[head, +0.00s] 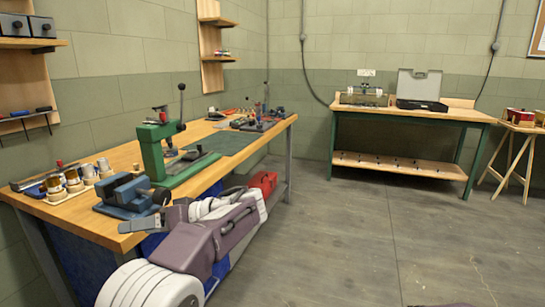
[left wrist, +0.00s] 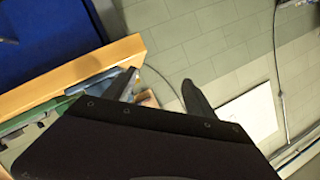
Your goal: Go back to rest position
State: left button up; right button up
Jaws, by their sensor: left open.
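My left arm runs low along the front of the wooden workbench (head: 110,215). My left gripper (head: 141,212) is at the bench's front edge, close in the picture to the blue vise (head: 130,193). I cannot tell whether it touches the bench or the vise. In the left wrist view the left gripper (left wrist: 158,80) has its two dark fingers apart, with nothing between them. The bench edge (left wrist: 70,75) is beside the left finger in that view. My right gripper is not in view.
A green arbor press (head: 152,150) and several cups in a holder (head: 75,180) stand on the bench near the vise. A red box (head: 263,182) is under the bench. A green-legged table (head: 410,116) with an open case (head: 420,88) stands at the back.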

pick_arm(q)
jog(key=s+a+f+m+g+h, duration=0.3)
jog(key=s+f+h, duration=0.55)
jog(key=f, duration=0.75)
jog(key=s+d+f+m+t+h, duration=0.2)
jog(key=s+d+f+m+h, duration=0.4)
jog(key=s+d+f, duration=0.65)
jog(key=w+r+p, duration=0.2)
jog(key=r+p, duration=1.2)
jog(key=p, duration=0.2)
jog(key=w+d+r+t+p, duration=0.1)
jog(key=r+p, duration=1.4)
jog(key=p, duration=0.1)
jog(key=shift+w+r+m+t+h, duration=0.25)
jog(key=shift+w+m+t+h, duration=0.05)
jog(key=shift+w+m+h, duration=0.1)
